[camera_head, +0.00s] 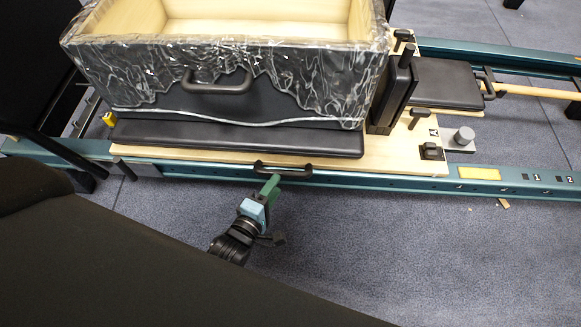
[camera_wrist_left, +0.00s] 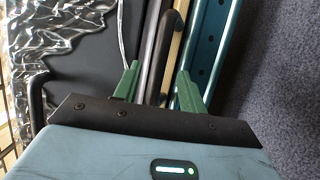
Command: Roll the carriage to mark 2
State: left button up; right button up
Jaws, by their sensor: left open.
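The carriage (camera_head: 200,158) is a light wooden platform with a black pad, on teal rails. A black bar handle (camera_head: 282,170) is on its near edge. My left gripper (camera_head: 270,184), with green fingers, is at this handle from the near side. In the left wrist view the handle (camera_wrist_left: 168,35) runs between the two spread fingers of the gripper (camera_wrist_left: 158,88); they look open around it, and contact cannot be told. Mark 2 (camera_head: 568,180) is on the near rail at the far right, just past mark 1 (camera_head: 535,177). My right gripper is not in view.
A wooden box (camera_head: 220,60) with a marbled black-and-silver cover sits on the carriage. A yellow strip (camera_head: 478,173) lies on the near rail (camera_head: 400,182) left of the marks. A grey knob (camera_head: 463,137) stands by the carriage's right end. The blue-grey floor (camera_head: 400,250) in front is mostly clear.

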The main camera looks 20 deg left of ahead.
aim_at(284, 173)
pick_arm(q)
jog(key=b+x, duration=0.2)
jog(key=x, duration=0.4)
jog(key=shift+w+f, duration=0.1)
jog(key=shift+w, duration=0.05)
jog(key=shift+w+d, duration=0.1)
jog(key=shift+w, duration=0.65)
jog(key=shift+c, duration=1.2)
grip_shut()
